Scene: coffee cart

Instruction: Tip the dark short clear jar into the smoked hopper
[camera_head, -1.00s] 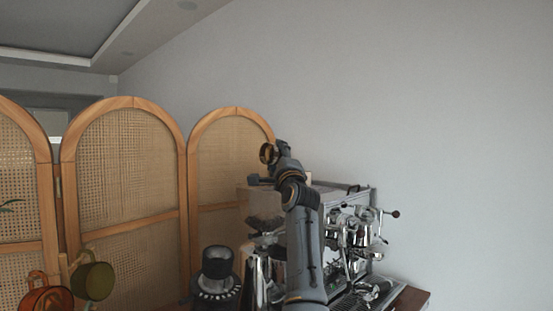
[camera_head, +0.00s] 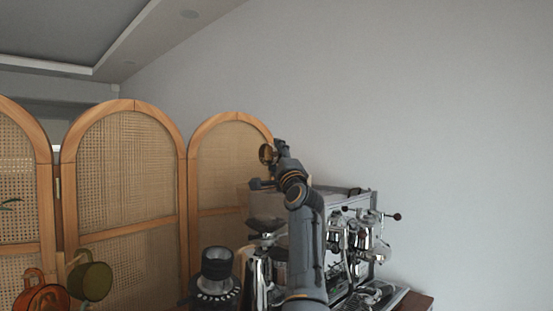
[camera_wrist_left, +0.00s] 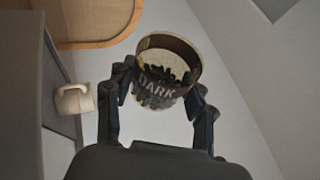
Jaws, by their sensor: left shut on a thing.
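The short clear jar (camera_wrist_left: 168,72) is labelled DARK and holds dark pieces in the left wrist view. My left gripper (camera_wrist_left: 160,112) has one finger on each side of it and is shut on it. In the head view the jar (camera_head: 266,153) shows small and tilted at the end of my left gripper (camera_head: 272,165), above the coffee equipment. The smoked hopper (camera_head: 262,204) stands below and slightly left of the gripper, partly hidden by my left arm. The jar is apart from the hopper. My right gripper is not in view.
A chrome espresso machine (camera_head: 368,235) stands just right of my left arm. A dark grinder-like device (camera_head: 217,270) stands left. Green (camera_head: 91,281) and orange (camera_head: 42,298) cups are at lower left. A rattan screen (camera_head: 125,180) is behind. A pale mug (camera_wrist_left: 75,100) shows in the wrist view.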

